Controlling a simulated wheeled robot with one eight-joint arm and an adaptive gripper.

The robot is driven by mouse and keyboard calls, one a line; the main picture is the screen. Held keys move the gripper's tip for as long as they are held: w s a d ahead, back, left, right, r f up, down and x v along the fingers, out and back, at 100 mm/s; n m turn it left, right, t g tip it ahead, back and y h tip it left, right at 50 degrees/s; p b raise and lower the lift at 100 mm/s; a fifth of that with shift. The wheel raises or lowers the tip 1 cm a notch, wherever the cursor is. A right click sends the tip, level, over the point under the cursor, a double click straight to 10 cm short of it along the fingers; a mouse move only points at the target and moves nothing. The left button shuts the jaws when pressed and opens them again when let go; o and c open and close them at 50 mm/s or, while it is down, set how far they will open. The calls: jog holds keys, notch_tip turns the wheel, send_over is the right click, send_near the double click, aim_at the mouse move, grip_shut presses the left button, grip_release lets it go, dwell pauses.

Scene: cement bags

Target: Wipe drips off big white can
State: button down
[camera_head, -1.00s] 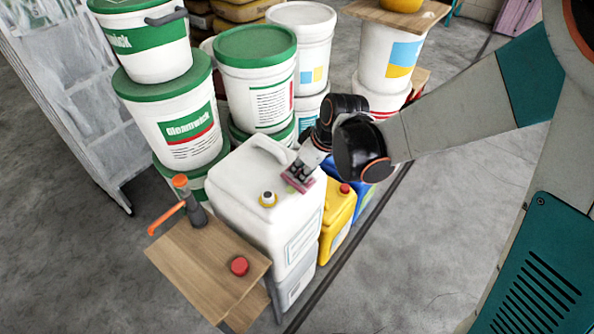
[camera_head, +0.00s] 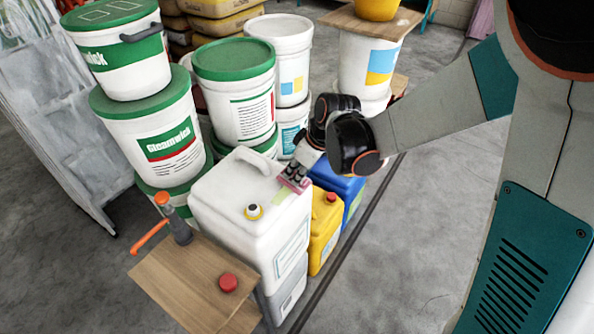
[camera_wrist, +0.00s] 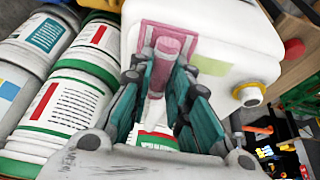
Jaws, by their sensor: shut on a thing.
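The big white can (camera_head: 235,205) stands upright, with a moulded handle on top and an open-looking spout (camera_head: 254,211) with a yellow ring. A pale yellow-green smear (camera_head: 281,198) lies on its top near the right edge; it also shows in the wrist view (camera_wrist: 209,65). My gripper (camera_head: 294,176) is shut on a pink wiping pad (camera_head: 291,184), held by its stem. The pad is at the can's top, right beside the smear, and looks to be touching or just above the surface. In the wrist view the pad (camera_wrist: 166,44) sits between my fingers.
A wooden board (camera_head: 185,280) in front holds a red cap (camera_head: 228,283) and a grey tool with an orange handle (camera_head: 177,220). White buckets (camera_head: 235,95) stand close behind. Yellow (camera_head: 325,230) and blue (camera_head: 350,190) cans stand at right. Open floor lies farther right.

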jog(key=shift+s+a+r, duration=0.1)
jog(key=shift+s+a, duration=1.1)
jog(key=shift+s, duration=0.25)
jog(key=shift+s+a+r, duration=0.1)
jog(key=shift+s+a, duration=1.1)
jog(key=shift+s, duration=0.25)
jog(key=shift+s+a+f, duration=0.1)
jog(key=shift+s+a, duration=0.25)
jog(key=shift+s, duration=0.2)
jog(key=shift+s+a+f, duration=0.1)
jog(key=shift+s+a, duration=0.2)
jog(key=shift+s, duration=0.2)
notch_tip(320, 180, up, 7)
jog(key=p, duration=0.5)
